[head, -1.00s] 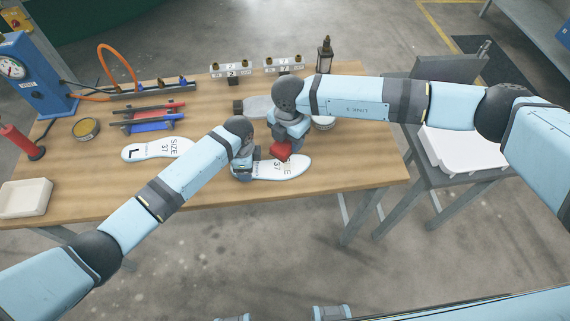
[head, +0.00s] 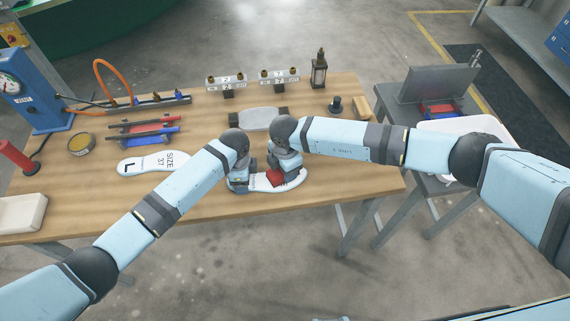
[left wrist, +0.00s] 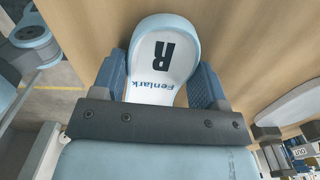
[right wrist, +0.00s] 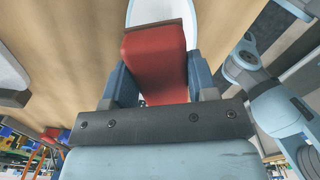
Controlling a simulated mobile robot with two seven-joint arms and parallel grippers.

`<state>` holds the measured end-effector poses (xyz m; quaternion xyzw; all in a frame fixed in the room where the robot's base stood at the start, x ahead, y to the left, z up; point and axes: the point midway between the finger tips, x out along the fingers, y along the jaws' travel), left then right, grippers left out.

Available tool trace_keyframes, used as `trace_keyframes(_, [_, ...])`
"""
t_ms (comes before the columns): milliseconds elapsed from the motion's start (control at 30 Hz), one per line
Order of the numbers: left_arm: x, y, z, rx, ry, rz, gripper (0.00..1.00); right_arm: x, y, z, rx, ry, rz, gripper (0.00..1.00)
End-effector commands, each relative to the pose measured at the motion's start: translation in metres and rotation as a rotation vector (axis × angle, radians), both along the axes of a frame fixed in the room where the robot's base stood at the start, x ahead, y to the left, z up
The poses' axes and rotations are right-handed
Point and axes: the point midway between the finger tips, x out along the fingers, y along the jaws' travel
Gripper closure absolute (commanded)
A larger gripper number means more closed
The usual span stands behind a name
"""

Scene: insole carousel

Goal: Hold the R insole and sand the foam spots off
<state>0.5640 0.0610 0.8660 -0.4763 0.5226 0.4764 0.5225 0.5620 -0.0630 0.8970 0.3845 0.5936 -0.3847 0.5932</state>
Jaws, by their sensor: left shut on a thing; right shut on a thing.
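The R insole (head: 294,182) lies on the table near its front edge. In the left wrist view its heel end with the letter R (left wrist: 163,55) sits between the fingers of my left gripper (left wrist: 163,88), which is shut on the insole. My right gripper (right wrist: 165,85) is shut on a red sanding block (right wrist: 155,58). In the head view the red block (head: 277,177) is over the middle of the insole, close to its surface. I cannot tell whether it touches. No foam spots can be made out; block and grippers hide part of the insole.
The L insole (head: 153,163) lies to the left.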

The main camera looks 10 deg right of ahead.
Motion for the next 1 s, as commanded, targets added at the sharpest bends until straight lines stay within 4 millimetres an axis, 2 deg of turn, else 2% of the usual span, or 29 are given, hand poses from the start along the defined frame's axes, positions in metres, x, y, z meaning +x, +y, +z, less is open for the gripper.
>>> trace_keyframes(267, [0.0, 0.0, 0.0, 0.0, 0.0, 0.0, 0.56, -0.002, -0.001, 0.0, 0.0, 0.0, 0.001, 0.66])
trace_keyframes(567, [0.0, 0.0, 0.0, 0.0, 0.0, 0.0, 0.56, -0.02, -0.009, 0.001, 0.0, 0.0, 0.001, 0.66])
trace_keyframes(833, [0.0, 0.0, 0.0, 0.0, 0.0, 0.0, 0.56, -0.02, -0.009, 0.0, 0.0, 0.0, 0.0, 0.66])
trace_keyframes(1000, [0.0, 0.0, 0.0, 0.0, 0.0, 0.0, 0.56, -0.021, -0.009, -0.007, 0.0, 0.001, 0.0, 0.66])
